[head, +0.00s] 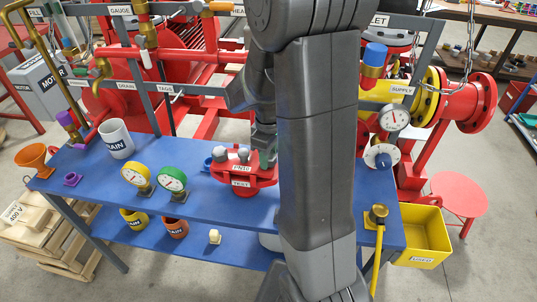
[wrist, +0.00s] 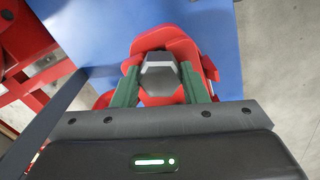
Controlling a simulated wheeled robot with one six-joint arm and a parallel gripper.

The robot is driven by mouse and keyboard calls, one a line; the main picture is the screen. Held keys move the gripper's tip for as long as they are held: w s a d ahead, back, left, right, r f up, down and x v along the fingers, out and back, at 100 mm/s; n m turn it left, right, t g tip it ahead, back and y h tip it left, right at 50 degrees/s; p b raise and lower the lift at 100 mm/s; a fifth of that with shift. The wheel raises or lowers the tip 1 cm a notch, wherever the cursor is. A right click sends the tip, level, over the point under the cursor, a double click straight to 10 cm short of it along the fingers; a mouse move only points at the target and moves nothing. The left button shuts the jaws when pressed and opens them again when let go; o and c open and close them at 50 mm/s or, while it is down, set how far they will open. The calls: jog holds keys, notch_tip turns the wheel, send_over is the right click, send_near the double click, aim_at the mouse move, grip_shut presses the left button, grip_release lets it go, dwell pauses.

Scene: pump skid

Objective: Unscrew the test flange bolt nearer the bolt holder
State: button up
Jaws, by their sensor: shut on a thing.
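The red test flange (head: 241,182) stands on the blue bench, with a TEST label on its front. Grey bolt heads (head: 220,154) show on its top left in the head view. My gripper (head: 266,155) is down at the flange's right side, partly behind my own arm. In the wrist view its green fingers (wrist: 161,80) are shut on a grey hex bolt head (wrist: 160,72), one finger on each side. The red flange (wrist: 168,45) lies beneath and around this bolt. How far its thread is engaged is hidden. I cannot clearly identify the bolt holder.
The blue bench (head: 120,188) carries a white DRAIN mug (head: 116,140), yellow (head: 135,173) and green (head: 172,179) gauges, left of the flange. A blue part (head: 207,163) sits close to the flange's left. A yellow bin (head: 426,238) stands at the right.

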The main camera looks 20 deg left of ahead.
jog(key=n, duration=0.7)
jog(key=o, duration=1.1)
notch_tip(320, 180, up, 14)
jog(key=shift+f+b, duration=0.1)
jog(key=shift+b, duration=0.35)
